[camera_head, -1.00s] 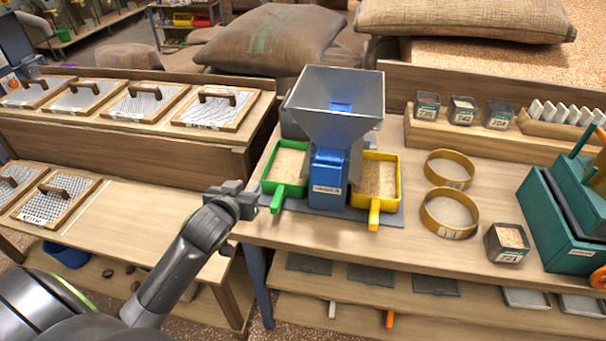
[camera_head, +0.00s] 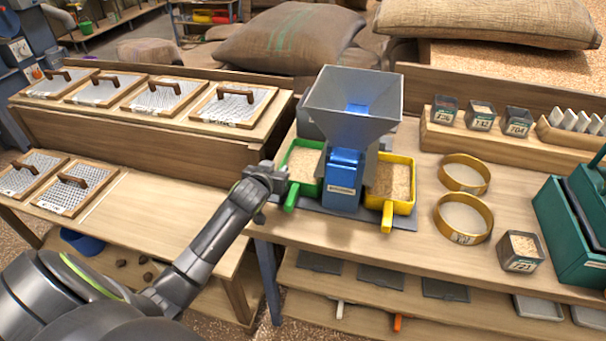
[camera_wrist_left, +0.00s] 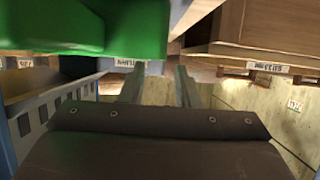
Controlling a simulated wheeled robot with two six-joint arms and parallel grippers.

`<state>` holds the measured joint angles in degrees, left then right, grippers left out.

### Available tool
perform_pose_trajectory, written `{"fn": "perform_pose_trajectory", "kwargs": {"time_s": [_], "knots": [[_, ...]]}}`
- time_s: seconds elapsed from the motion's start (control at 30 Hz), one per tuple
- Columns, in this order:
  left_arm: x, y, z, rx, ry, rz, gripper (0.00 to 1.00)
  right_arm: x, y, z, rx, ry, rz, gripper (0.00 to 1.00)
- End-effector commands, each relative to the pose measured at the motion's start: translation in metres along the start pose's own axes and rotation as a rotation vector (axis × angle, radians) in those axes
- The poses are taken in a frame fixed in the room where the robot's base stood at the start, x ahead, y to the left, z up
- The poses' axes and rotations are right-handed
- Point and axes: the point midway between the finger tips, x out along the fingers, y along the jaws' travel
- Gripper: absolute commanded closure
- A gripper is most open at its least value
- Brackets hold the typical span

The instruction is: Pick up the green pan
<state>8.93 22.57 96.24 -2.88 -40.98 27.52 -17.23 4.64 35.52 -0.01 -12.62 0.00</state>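The green pan (camera_head: 305,165), filled with pale grains, sits on the left side of the blue and grey hopper machine (camera_head: 343,175). Its green handle (camera_head: 291,198) points toward me over the table's front-left edge. My left gripper (camera_head: 276,180) is just left of the handle. In the left wrist view its two fingers (camera_wrist_left: 159,80) stand apart with nothing between them. The green pan (camera_wrist_left: 80,25) fills the upper left of that view, very close to the fingers. Whether they touch it, I cannot tell. My right gripper is not in view.
A yellow pan (camera_head: 391,185) with grains sits on the machine's right side. Two yellow rings (camera_head: 464,219) and a small grain box (camera_head: 520,250) stand further right. A lower bench (camera_head: 150,225) with framed mesh screens lies left. Grain sacks (camera_head: 290,40) lie behind.

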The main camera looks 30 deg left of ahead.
Motion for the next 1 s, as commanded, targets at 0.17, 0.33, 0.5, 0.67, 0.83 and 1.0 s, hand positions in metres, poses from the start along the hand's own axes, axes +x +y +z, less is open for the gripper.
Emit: {"fn": "perform_pose_trajectory", "kwargs": {"time_s": [0.17, 0.33, 0.5, 0.67, 0.83, 1.0], "knots": [[0.015, -0.001, 0.001, 0.0, -0.001, -0.001, 0.71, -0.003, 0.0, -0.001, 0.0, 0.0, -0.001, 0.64], [0.035, -0.003, 0.003, 0.001, -0.001, -0.001, 0.71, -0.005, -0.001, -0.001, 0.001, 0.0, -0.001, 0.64], [0.048, -0.002, 0.003, 0.001, 0.0, 0.001, 0.71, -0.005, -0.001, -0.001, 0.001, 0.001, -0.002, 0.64], [0.051, -0.002, 0.004, 0.001, 0.0, 0.001, 0.71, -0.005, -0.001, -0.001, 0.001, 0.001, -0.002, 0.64], [0.051, -0.002, 0.004, 0.001, 0.0, 0.001, 0.71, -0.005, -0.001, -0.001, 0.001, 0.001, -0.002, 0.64], [0.051, -0.002, 0.004, 0.001, 0.0, 0.001, 0.93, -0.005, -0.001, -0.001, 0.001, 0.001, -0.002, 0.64]]}}
